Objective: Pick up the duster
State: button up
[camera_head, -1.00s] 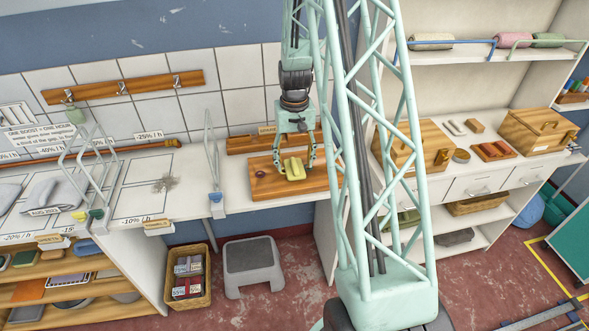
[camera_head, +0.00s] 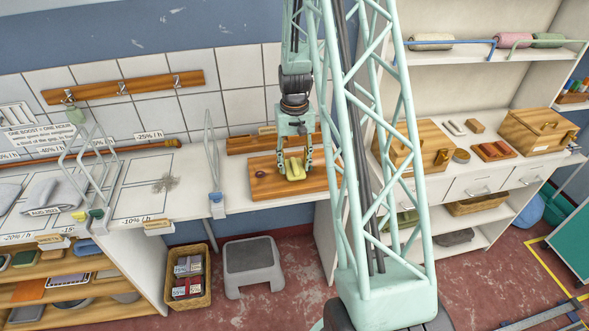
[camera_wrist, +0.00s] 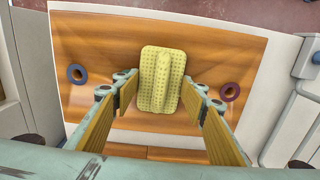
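The duster is a yellow, dimpled block with a raised ridge handle. In the head view the duster (camera_head: 294,168) lies on a wooden board (camera_head: 268,190) on the white counter. In the wrist view the duster (camera_wrist: 155,90) sits upright in the picture, near the middle of the board (camera_wrist: 105,45). My gripper (camera_head: 294,176) is open above the board, its fingers on either side of the duster. In the wrist view the gripper fingers (camera_wrist: 161,95) flank its lower half, with gaps showing on both sides. Whether the fingertips touch the board is not clear.
A wire stand (camera_head: 216,200) is left of the board. A wooden box (camera_head: 425,145) stands on the shelf unit to the right. A grey stool (camera_head: 252,262) is below.

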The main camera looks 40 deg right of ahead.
aim_at(294, 163)
jog(key=shift+c, duration=1.2)
jog(key=shift+r, duration=0.1)
jog(key=shift+r, duration=1.6)
jog(key=shift+s+a+r, duration=0.1)
jog(key=shift+r, duration=0.05)
jog(key=s+a+r, duration=0.1)
jog(key=s+a, duration=0.8)
jog(key=s, duration=0.3)
jog(key=shift+s+a+r+b, duration=0.15)
jog(key=shift+s+b, duration=0.15)
jog(key=shift+b, duration=0.15)
